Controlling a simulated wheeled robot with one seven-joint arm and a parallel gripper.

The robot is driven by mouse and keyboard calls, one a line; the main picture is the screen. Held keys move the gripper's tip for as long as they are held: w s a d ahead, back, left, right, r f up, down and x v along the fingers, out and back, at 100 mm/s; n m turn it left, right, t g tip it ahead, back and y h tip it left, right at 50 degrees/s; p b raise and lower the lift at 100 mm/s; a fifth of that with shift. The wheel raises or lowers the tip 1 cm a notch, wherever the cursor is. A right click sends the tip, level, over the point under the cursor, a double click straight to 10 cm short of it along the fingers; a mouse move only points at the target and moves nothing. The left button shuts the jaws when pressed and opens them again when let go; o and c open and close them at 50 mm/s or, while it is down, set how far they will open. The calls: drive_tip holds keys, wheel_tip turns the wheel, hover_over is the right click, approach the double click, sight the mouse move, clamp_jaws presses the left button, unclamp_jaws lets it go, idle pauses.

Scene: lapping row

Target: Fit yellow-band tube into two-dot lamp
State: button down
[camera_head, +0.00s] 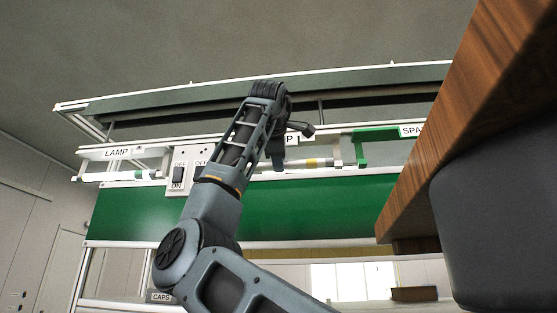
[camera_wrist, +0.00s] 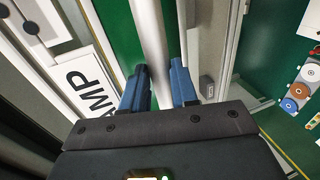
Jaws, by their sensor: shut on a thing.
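My gripper (camera_wrist: 159,76) is shut on a white tube (camera_wrist: 150,32), which runs between its blue fingers in the wrist view. No band shows on that part. In the head view a yellow-band tube (camera_head: 312,163) lies roughly level along the rail, to the right of my wrist. In the head view that label is mostly covered by my arm. I cannot tell whether the tube's ends touch the sockets.
Another lamp (camera_head: 117,153) with a tube is at the left. A switch box (camera_head: 178,178) stands between the lamps. A green bracket (camera_head: 362,146) with a partly cut-off label is at the right. A wooden slab (camera_head: 480,110) fills the near right. Green panel (camera_head: 330,205) lies below the rail.

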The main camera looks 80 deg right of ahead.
drive_tip(key=shift+f, duration=0.15)
idle(0.7)
drive_tip(key=c, duration=0.8)
unclamp_jaws()
drive_tip(key=shift+a, duration=0.15)
drive_tip(key=shift+b+v, duration=1.2)
drive_tip(key=shift+v, duration=2.6)
